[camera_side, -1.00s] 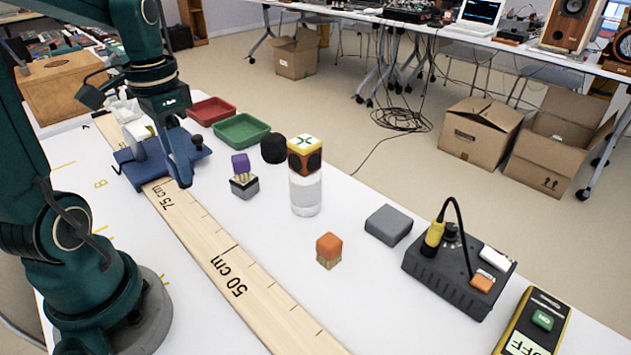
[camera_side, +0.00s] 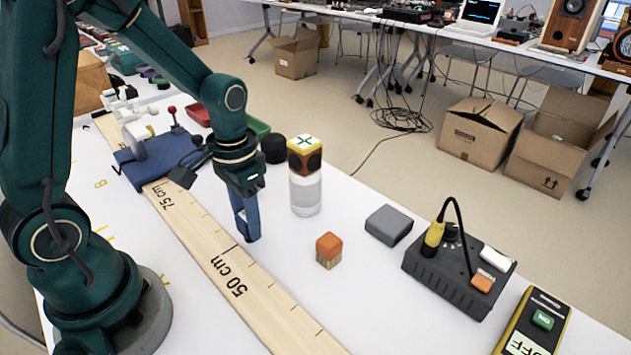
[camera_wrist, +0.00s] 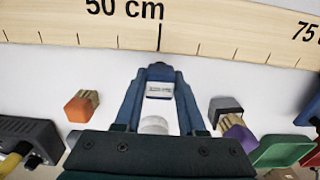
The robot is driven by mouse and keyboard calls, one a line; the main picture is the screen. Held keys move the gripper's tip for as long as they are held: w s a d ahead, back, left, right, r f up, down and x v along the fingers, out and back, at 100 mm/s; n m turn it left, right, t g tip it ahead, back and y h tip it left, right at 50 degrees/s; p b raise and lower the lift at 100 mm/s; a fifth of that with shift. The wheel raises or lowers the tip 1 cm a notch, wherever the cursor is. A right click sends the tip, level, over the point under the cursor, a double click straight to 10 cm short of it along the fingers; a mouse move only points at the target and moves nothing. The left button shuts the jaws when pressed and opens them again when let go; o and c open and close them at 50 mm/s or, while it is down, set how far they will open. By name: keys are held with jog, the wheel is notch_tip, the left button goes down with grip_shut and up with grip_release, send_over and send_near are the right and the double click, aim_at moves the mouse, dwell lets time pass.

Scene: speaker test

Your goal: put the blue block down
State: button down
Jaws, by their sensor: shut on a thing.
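My gripper (camera_side: 248,228) points down over the white table, beside the wooden ruler near its 50 cm mark. In the wrist view its blue fingers (camera_wrist: 160,88) are shut on the blue block (camera_wrist: 160,72), which has a pale, labelled face. The fingers and block are similar in colour, and the fingers mostly hide the block in the side view. I cannot tell whether the block touches the table.
An orange-topped block (camera_side: 328,250) stands right of my gripper, with a grey block (camera_side: 389,226) beyond. The ruler (camera_side: 220,262) runs along the front. A purple block (camera_wrist: 240,138) is nearby.

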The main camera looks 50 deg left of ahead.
jog(key=shift+f, duration=0.25)
jog(key=shift+f, duration=0.15)
jog(key=c, duration=0.5)
grip_release()
notch_tip(320, 180, up, 12)
jog(key=s+d+r+t, duration=0.2)
jog(key=s+d+t, duration=0.1)
jog(key=s, duration=0.3)
jog(key=shift+d+t, duration=0.3)
jog(key=shift+t, duration=0.6)
jog(key=shift+o, duration=0.5)
jog(key=shift+s+d+f+t, duration=0.15)
jog(key=shift+s+d+t, duration=0.1)
jog(key=shift+s+t, duration=0.25)
